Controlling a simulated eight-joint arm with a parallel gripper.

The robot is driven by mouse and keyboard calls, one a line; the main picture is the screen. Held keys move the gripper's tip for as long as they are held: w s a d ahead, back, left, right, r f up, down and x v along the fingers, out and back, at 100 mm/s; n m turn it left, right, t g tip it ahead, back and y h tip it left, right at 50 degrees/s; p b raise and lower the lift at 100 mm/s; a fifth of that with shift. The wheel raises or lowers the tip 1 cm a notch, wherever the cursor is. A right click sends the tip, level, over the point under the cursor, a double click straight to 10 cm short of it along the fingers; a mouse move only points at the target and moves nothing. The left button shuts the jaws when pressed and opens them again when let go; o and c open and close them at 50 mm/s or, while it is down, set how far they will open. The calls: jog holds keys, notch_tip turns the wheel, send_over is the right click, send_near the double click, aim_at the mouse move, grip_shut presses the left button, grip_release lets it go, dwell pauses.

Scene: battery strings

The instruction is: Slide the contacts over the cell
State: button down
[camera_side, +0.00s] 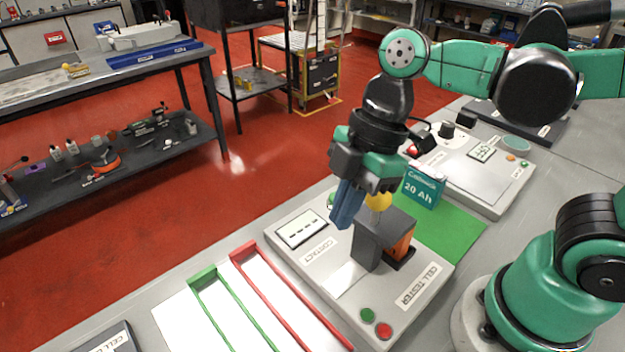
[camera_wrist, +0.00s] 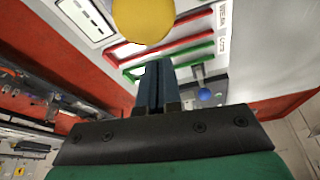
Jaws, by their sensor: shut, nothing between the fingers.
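The cell tester (camera_side: 335,265) is a light grey base with a display of dashes, a "CONTACT" label, and green and red buttons. On it stands a dark grey block (camera_side: 371,240) with an orange part (camera_side: 402,243) against its right side. A yellow ball knob (camera_side: 379,201) shows above the block; it is large at the top of the wrist view (camera_wrist: 142,20). My gripper (camera_side: 342,218) points down with its blue fingers together and empty, left of the knob and apart from it. The fingers also show in the wrist view (camera_wrist: 155,70). I cannot tell whether the orange part is the cell.
A teal "20 Ah" box (camera_side: 424,188) stands on a green mat (camera_side: 455,235) behind the tester. Another grey device (camera_side: 485,175) is at the back right. Red (camera_side: 290,295) and green (camera_side: 235,310) U-shaped frames lie at the front left on a white area.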

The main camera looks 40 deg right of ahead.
jog(key=w+a+v, duration=0.1)
jog(key=v, duration=0.8)
jog(key=w+d+f+m+t+h, duration=0.3)
jog(key=d+f+m+t, duration=0.3)
jog(key=m, duration=0.9)
notch_tip(320, 180, down, 2)
jog(key=shift+w+d+f+m+h, duration=0.15)
jog(key=shift+w+d+m+h, duration=0.35)
jog(key=shift+d, duration=0.7)
